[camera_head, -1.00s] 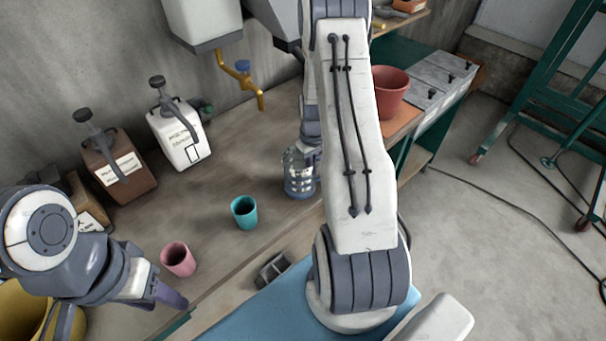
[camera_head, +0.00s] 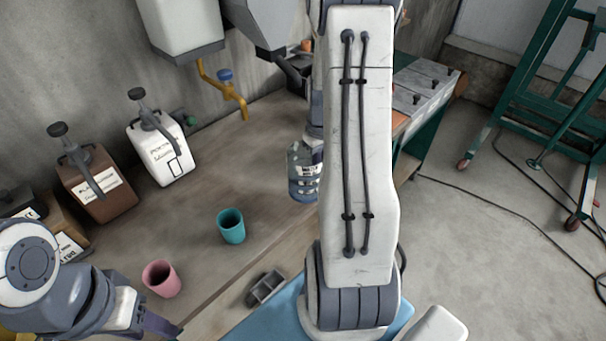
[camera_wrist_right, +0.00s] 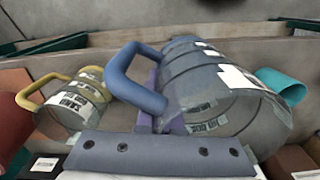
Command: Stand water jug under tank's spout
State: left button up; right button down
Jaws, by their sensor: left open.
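The clear bluish water jug (camera_head: 303,178) is upright over the bench, partly hidden by my right arm. In the right wrist view the jug (camera_wrist_right: 210,90) fills the middle, its blue handle (camera_wrist_right: 135,82) at the purple fingers of my right gripper (camera_wrist_right: 152,100). The gripper appears shut on the handle. I cannot tell whether the jug's base touches the bench. The white tank (camera_head: 180,25) hangs at the wall, with a yellow spout (camera_head: 232,92) and blue tap left of and above the jug. My left gripper (camera_head: 158,326) is open and empty near the pink cup.
A teal cup (camera_head: 231,226) and pink cup (camera_head: 161,279) stand towards the bench's front. A white canister (camera_head: 162,152) and brown canister (camera_head: 98,187) stand by the wall. A yellow-handled container (camera_wrist_right: 78,105) shows in the wrist view. The bench beneath the spout is clear.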

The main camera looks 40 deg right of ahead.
jog(key=s+d+r, duration=0.2)
jog(key=s+r, duration=0.1)
jog(key=s, duration=0.2)
jog(key=w+a+m, duration=0.1)
jog(key=w+a, duration=0.6)
jog(key=a, duration=0.5)
jog(key=w+a+m, duration=0.1)
jog(key=w+a, duration=0.7)
jog(key=a, duration=0.5)
jog(key=shift+a+b, duration=0.25)
jog(key=shift+b, duration=0.2)
jog(key=shift+w+f, duration=0.1)
